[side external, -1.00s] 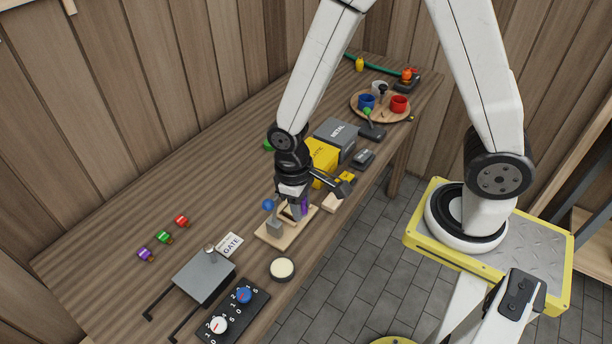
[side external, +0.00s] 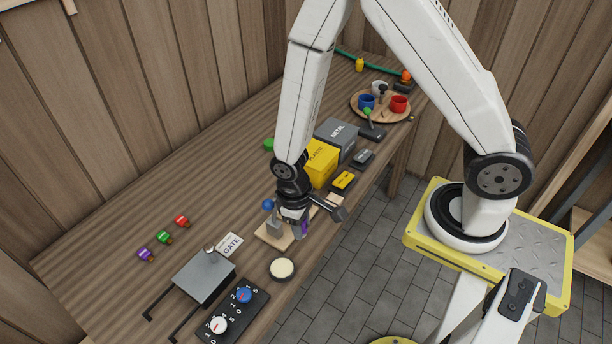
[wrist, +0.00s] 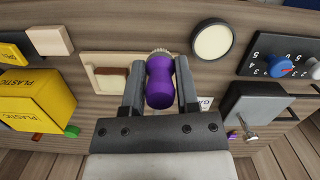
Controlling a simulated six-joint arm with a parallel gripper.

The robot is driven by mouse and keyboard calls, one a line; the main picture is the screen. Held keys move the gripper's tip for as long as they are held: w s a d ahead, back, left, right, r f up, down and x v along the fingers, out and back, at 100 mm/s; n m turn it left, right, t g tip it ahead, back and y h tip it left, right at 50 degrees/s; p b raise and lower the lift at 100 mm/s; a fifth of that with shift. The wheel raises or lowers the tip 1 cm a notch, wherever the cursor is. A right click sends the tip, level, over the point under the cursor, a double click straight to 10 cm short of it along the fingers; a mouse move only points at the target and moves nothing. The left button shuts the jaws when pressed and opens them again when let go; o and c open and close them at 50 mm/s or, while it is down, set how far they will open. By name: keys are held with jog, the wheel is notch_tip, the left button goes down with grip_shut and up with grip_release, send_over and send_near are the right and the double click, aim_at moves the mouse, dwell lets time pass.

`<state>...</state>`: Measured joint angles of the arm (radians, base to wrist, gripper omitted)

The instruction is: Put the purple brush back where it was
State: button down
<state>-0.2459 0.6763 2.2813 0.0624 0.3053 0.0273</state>
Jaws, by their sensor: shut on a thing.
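The purple brush (wrist: 160,84) is between the two fingers of my gripper (wrist: 159,88), which is shut on it. Its pale bristle end (wrist: 160,54) points away from the palm in the wrist view. In the side view my gripper (side external: 297,222) is low beside the light wooden base (side external: 268,237), and a bit of the purple brush (side external: 305,228) shows. In the wrist view the wooden base (wrist: 91,83) with a brown inset lies left of the brush. I cannot tell whether the brush touches anything.
A round cream-topped pad (side external: 282,268) lies near the front edge. A dial panel (side external: 235,312) and grey box (side external: 204,276) are at lower left. Yellow (side external: 321,160) and grey (side external: 337,133) bins stand behind my gripper. Small purple, green and red items lie at left.

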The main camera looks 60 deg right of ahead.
aim_at(301, 250)
jog(key=shift+f, duration=1.4)
jog(key=shift+f, duration=1.75)
jog(key=shift+f, duration=0.1)
jog(key=shift+c, duration=1.8)
grip_release()
notch_tip(301, 250, up, 12)
jog(key=w, duration=0.1)
jog(key=shift+w, duration=0.2)
